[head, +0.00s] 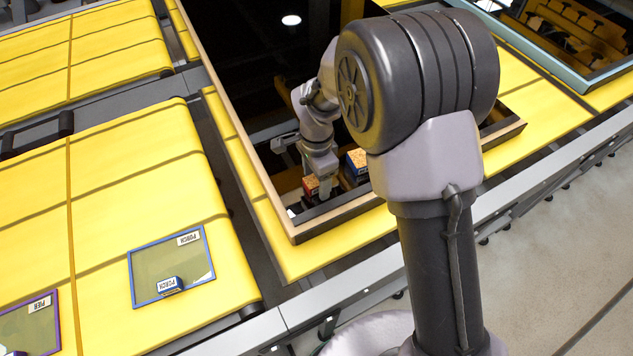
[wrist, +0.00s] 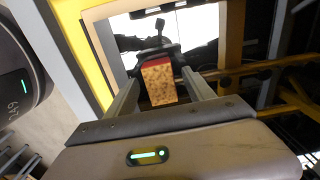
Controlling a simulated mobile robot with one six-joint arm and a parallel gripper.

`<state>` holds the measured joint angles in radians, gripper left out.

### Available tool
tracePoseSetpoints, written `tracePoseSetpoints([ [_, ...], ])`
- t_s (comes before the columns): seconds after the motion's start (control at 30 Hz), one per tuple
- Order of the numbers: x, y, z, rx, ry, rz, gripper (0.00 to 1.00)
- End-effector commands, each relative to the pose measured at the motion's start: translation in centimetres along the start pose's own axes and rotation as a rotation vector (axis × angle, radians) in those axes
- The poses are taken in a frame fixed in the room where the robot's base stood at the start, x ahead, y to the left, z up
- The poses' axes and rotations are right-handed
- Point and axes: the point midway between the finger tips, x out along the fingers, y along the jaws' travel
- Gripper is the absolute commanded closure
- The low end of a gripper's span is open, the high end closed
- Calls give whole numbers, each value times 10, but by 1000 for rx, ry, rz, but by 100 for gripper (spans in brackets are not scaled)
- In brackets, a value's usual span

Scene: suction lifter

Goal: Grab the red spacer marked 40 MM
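A red block (head: 311,187) with a tan speckled top is low by the near wooden edge of the dark opening. The wrist view shows it (wrist: 158,82) between my two fingers, near their tips. My gripper (head: 322,191) points down over it, and its fingers (wrist: 160,78) are apart. A gap shows between the block and the right finger; the left finger's tip is close to the block's edge, and I cannot tell if it touches. No 40 MM marking is readable on the block.
A blue block (head: 357,161) with an orange top stands close to the right of the red one. The wooden-edged frame (head: 335,217) borders the opening. Blue-edged tray (head: 145,262) holds a small PORCH block on the yellow surface.

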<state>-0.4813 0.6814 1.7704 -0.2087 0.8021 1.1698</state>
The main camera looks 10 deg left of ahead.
Motion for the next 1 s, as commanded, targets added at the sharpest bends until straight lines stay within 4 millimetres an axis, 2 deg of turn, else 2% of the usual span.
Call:
tracePoseSetpoints([
  [0.03,0,0,0,0,0,0,46],
  [0.3,0,0,0,-1,0,0,99],
  [0.63,-5,0,0,-1,1,-1,100],
  [0.87,-35,-1,0,-1,1,-3,100],
  [1.0,-38,22,10,-2,0,1,100],
])
